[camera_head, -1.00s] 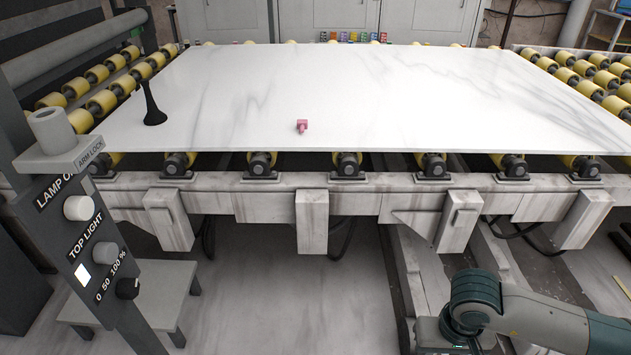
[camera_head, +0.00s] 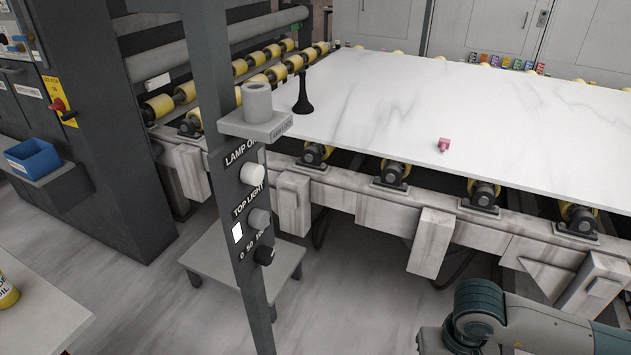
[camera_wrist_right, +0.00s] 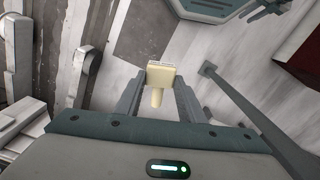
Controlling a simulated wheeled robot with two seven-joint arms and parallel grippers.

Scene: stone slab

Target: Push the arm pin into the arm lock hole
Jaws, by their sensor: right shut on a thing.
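The grey post carries a bracket labelled ARM LOCK (camera_head: 262,127). An upright grey cylindrical socket (camera_head: 257,101) stands on the bracket; its hole looks dark at the top. My right gripper (camera_wrist_right: 158,82) is shut on a cream pin (camera_wrist_right: 160,77) with a blocky head and a round stem; I take it for the arm pin. It is held over the floor, away from the post. In the head view only my right arm (camera_head: 500,325) shows at the lower right; its gripper is out of that view. My left gripper is not in view.
The white stone slab (camera_head: 400,110) lies on yellow rollers. A black flared piece (camera_head: 302,95) and a small pink piece (camera_head: 443,145) stand on it. Lamp knobs (camera_head: 252,174) are on the post below the bracket. A low grey stool (camera_head: 215,265) stands behind the post.

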